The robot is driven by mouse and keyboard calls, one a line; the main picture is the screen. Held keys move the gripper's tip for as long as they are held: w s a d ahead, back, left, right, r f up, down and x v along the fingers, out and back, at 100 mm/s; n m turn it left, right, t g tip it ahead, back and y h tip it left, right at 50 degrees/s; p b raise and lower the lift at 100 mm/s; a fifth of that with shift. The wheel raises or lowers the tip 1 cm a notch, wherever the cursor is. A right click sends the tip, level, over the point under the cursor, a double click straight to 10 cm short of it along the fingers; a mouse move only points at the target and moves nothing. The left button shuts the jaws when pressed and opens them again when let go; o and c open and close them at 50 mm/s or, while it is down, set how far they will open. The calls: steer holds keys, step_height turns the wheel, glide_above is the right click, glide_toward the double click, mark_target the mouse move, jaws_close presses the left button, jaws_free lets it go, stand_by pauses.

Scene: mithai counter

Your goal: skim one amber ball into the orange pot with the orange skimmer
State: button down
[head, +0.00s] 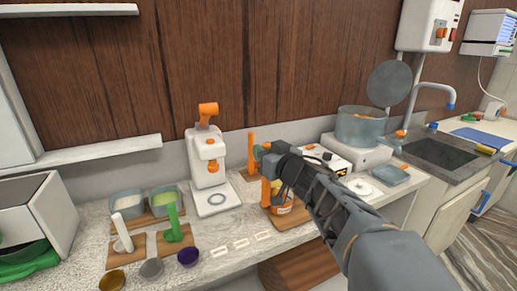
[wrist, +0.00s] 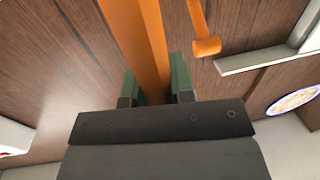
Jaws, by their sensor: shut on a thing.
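My gripper (head: 264,154) is shut on the upright orange handle of the orange skimmer (head: 265,191). In the wrist view the orange handle (wrist: 140,45) runs between the green fingertips of my gripper (wrist: 154,88). The skimmer's lower end is hard to make out.
Another orange upright (head: 251,152) stands on a wooden board just behind my gripper. A white machine (head: 208,170) with orange parts stands to the left. White (head: 122,236) and green (head: 173,226) utensils stand on boards farther left. A dark round lid (head: 389,83) rises behind the teal pot.

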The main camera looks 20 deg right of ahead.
steer(key=w+d+m+g+p, duration=0.2)
steer(key=w+d+m+p, duration=0.4)
steer(key=p, duration=0.8)
steer(key=d+r, duration=0.1)
steer(key=d, duration=0.2)
steer(key=shift+w+d+m+g+y, duration=0.3)
steer(key=shift+d+y, duration=0.05)
steer(key=shift+y, duration=0.05)
steer(key=shift+s+p, duration=0.15)
steer(key=shift+p, duration=0.3)
steer(key=shift+d+p, duration=0.15)
steer(key=shift+p, duration=0.3)
steer(key=w+d+f+m+g+p, duration=0.1)
steer(key=w+d+f+m+p, duration=0.2)
steer(key=p, duration=0.5)
steer(key=shift+w+d+y+p, duration=0.2)
steer(key=shift+d+y+p, duration=0.2)
steer(key=shift+d, duration=0.45)
